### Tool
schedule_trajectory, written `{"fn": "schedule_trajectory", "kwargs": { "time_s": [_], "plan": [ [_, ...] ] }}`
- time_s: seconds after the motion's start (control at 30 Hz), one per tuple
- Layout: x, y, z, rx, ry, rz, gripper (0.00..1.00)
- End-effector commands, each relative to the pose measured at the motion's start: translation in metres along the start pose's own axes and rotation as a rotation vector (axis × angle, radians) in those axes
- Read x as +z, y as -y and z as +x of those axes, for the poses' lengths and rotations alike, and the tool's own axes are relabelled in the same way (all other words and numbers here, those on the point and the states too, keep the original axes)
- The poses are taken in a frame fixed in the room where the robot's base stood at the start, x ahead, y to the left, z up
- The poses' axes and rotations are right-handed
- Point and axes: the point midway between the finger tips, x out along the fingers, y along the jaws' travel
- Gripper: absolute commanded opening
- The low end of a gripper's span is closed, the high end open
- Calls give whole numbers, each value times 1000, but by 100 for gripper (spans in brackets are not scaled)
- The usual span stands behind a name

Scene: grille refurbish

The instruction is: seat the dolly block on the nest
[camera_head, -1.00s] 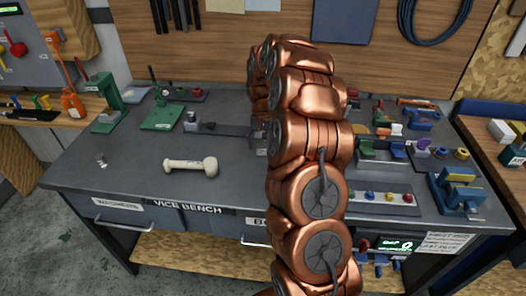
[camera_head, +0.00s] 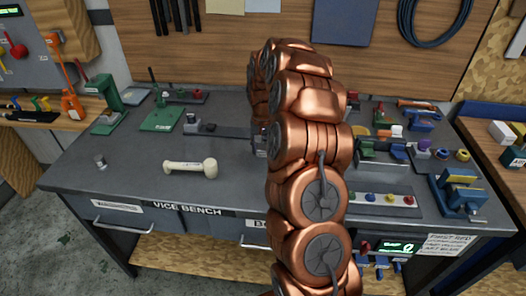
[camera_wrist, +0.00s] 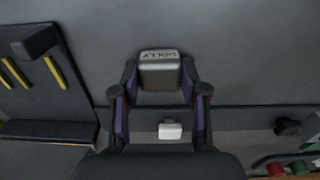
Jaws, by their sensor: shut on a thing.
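The dolly block (camera_wrist: 160,73), a grey block with a pale lettered face, sits between the fingertips of my gripper (camera_wrist: 159,88) in the wrist view. The gripper is shut on it, with a dark, purple-sided finger at each side. The block shows over the grey bench top, but I cannot tell its height. A dark plate with yellow stripes (camera_wrist: 48,95) lies to the left, apart from the block; I cannot tell whether it is the nest. In the head view my copper arm hides the gripper and the block.
On the vice bench (camera_head: 130,183), a cream dumbbell-shaped piece (camera_head: 190,167) lies left of my arm. A green stand (camera_head: 162,117) is at the back left. Blue fixtures (camera_head: 460,192) and a tray of coloured knobs (camera_head: 375,203) are at the right. The front left top is mostly clear.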

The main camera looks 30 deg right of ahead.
Motion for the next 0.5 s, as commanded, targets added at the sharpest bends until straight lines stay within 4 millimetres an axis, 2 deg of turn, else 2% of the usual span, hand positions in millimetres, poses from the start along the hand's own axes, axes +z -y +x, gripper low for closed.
{"fn": "schedule_trajectory", "kwargs": {
  "time_s": [0.03, 0.2, 0.5],
  "plan": [
    [0, 0, 0, 0, 0, 0, 21],
    [0, 0, 0, 0, 0, 0, 4],
    [0, 0, -2, 0, -1, 0, 4]
  ]
}}
